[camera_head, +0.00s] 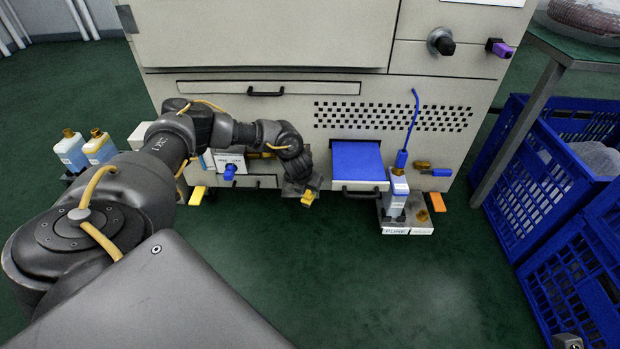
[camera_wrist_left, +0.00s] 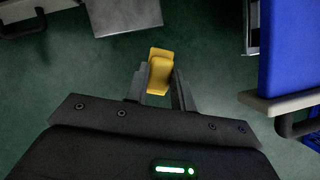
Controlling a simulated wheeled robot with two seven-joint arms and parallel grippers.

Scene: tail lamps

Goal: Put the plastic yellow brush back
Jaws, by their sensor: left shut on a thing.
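My left gripper (camera_head: 301,188) hangs above the green floor in front of the machine, left of the blue pad. It is shut on a small yellow plastic piece, which I take to be the yellow brush (camera_head: 307,198). In the left wrist view the brush (camera_wrist_left: 160,72) stands between the two fingers of the gripper (camera_wrist_left: 161,85), with its upper end sticking out past the tips. The part between the fingers is partly hidden. My right gripper cannot be made out.
The beige machine (camera_head: 270,50) has a blue pad (camera_head: 357,163) low on its front. To the right, a bottle (camera_head: 397,194) with a blue spout stands on a labelled holder (camera_head: 421,228). A white labelled box (camera_head: 229,162) is behind my arm.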

